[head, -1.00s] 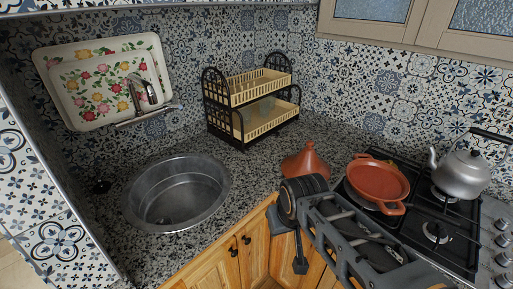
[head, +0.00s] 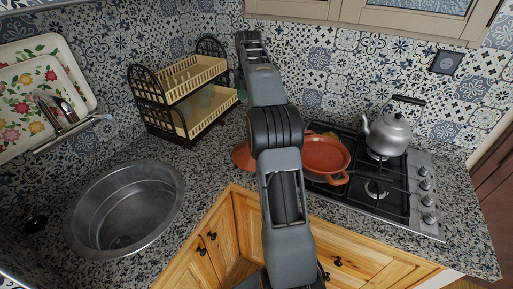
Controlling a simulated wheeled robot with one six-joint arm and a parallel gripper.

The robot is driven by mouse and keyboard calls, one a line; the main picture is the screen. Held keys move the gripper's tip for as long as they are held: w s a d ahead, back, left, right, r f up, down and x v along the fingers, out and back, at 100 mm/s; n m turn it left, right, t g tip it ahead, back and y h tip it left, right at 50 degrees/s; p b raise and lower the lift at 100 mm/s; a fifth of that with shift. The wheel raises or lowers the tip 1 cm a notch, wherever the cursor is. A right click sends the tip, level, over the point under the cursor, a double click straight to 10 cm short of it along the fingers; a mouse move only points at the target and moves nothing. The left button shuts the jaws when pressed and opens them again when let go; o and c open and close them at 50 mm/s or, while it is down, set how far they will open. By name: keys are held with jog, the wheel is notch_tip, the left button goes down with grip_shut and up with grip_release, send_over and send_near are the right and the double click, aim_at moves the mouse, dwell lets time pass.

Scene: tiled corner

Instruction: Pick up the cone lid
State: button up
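The cone lid (head: 242,157) is terracotta orange and stands on the granite counter left of the stove. Only a piece of its lower left side shows. My raised arm crosses in front of it and hides its tip and the rest. My arm rises from the bottom middle of the head view to the upper middle, where its far end shows against the tiled wall. I cannot make out my gripper's fingers there.
An orange two-handled dish (head: 326,154) sits on the gas stove (head: 397,205), with a grey kettle (head: 388,133) to its right. A two-tier dish rack (head: 181,131) stands at the back left. A round sink (head: 127,208) lies at left. Counter between sink and lid is clear.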

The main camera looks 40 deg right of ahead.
jog(key=shift+n, duration=0.9)
jog(key=d+f, duration=0.1)
jog(key=f, duration=0.1)
jog(key=d+f+b, duration=0.1)
jog(key=f, duration=0.2)
jog(key=d+f+b, duration=0.1)
jog(key=f, duration=0.2)
jog(key=shift+w+f, duration=0.1)
jog(key=shift+w, duration=0.1)
jog(key=shift+s+a+f, duration=0.1)
jog(key=shift+f, duration=1.5)
jog(key=shift+s+a+f, duration=0.1)
jog(key=shift+f, duration=1.45)
jog(key=shift+c, duration=0.3)
grip_shut()
jog(key=shift+r, duration=0.1)
